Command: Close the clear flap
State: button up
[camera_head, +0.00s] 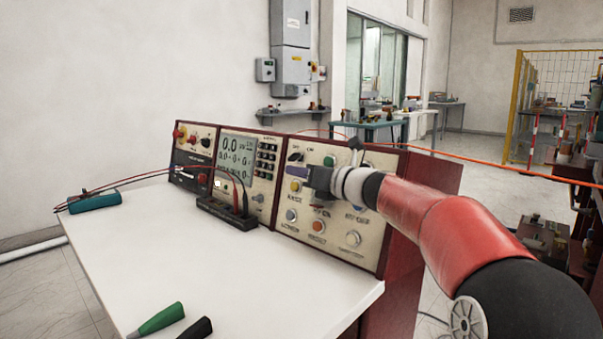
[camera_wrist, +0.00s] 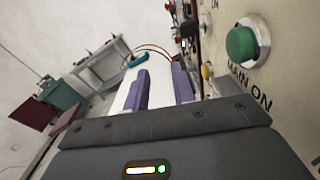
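I cannot make out the clear flap in either view; my gripper and forearm cover part of the control panel (camera_head: 335,245) where buttons sit. My gripper (camera_head: 289,171) is in front of the panel's right section, with its purple fingers pointing left along the panel face. In the wrist view my gripper (camera_wrist: 161,82) shows two purple fingers apart, with a gap between them and nothing held. A green button (camera_wrist: 242,44) labelled MAIN ON is close beside the gripper on the right of that view.
The white tabletop (camera_head: 215,290) is mostly bare below the panel. A black terminal block (camera_head: 228,214) with leads stands against the panel. A teal device (camera_head: 94,201) lies at the left edge. Green (camera_head: 161,319) and black (camera_head: 197,329) handles lie at the front.

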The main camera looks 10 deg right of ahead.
jog(key=v, duration=0.7)
jog(key=shift+s+d+b, duration=0.25)
jog(key=shift+b, duration=0.15)
